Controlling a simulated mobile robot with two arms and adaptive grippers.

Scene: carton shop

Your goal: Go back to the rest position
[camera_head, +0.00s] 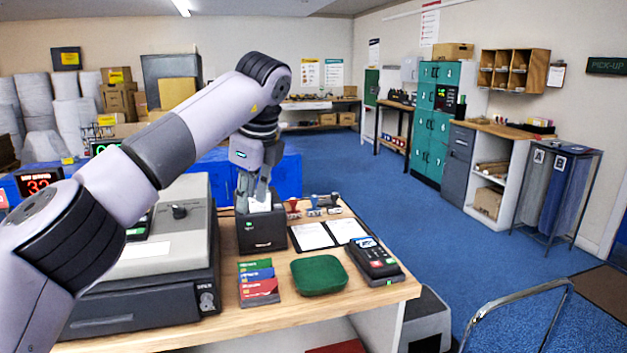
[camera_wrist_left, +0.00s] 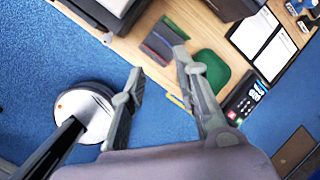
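My left gripper (camera_head: 254,204) points down over the wooden counter (camera_head: 330,308), in line with the black printer-like box (camera_head: 262,232) with white paper in its top. In the left wrist view the two fingers of this gripper (camera_wrist_left: 159,61) stand apart with nothing between them. Whether it touches the box is hard to tell in the head view. My right gripper is in neither view.
A chrome rail (camera_head: 515,300) stands front right.

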